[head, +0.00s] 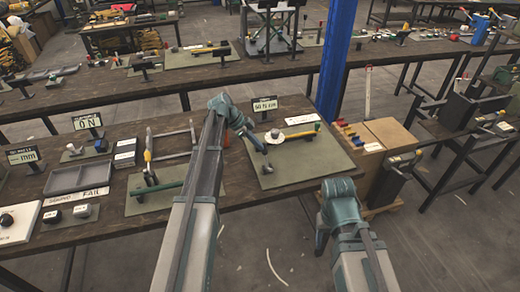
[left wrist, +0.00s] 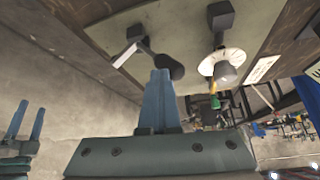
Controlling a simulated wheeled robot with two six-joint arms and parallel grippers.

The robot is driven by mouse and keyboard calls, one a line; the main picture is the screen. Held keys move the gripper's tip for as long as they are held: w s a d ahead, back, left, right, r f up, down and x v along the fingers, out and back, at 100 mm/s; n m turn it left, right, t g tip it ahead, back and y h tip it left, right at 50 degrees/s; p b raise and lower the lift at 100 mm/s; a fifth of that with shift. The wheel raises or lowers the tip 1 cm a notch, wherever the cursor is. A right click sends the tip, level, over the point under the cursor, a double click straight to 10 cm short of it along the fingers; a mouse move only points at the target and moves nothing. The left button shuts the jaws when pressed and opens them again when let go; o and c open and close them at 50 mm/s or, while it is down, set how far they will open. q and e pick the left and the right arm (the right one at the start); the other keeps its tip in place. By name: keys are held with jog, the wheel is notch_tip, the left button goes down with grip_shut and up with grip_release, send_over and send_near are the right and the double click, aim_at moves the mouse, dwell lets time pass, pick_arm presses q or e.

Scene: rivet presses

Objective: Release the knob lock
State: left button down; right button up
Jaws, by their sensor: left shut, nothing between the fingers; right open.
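On the right green mat (head: 305,170), a white dial (head: 275,134) with a grey knob stands beside a yellow-and-green handle (head: 303,134). In the left wrist view the dial (left wrist: 212,65), its knob (left wrist: 226,75) and the handle (left wrist: 214,100) show at the upper right. Left of them there is a short lever with a dark rounded end (left wrist: 176,67) on a grey mount (left wrist: 135,33). My left gripper (head: 263,150) is shut and empty, its tips at the dark end; I cannot tell if they touch. My right gripper (head: 320,245) is open, off the table's front edge.
A "50 N cm" display (head: 265,104) stands behind the mat. Cardboard-coloured boxes (head: 390,132) and a blue post (head: 337,60) stand to the right. The mat's front right is clear.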

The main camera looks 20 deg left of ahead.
pick_arm(q)
jog(key=shift+g, duration=0.3)
jog(key=shift+w+a+f+b, duration=0.6)
jog(key=shift+w+f+b, duration=0.1)
jog(key=shift+w+f, duration=0.15)
jog(key=shift+w+a+f+b, duration=0.55)
jog(key=shift+w+f+b, duration=0.2)
jog(key=shift+w, duration=0.1)
jog(key=shift+w+a+f, duration=0.1)
jog(key=shift+w+f, duration=0.1)
jog(key=shift+f, duration=0.1)
jog(key=shift+a+f+b, duration=0.1)
jog(key=shift+b, duration=0.35)
jog(key=shift+f, duration=0.1)
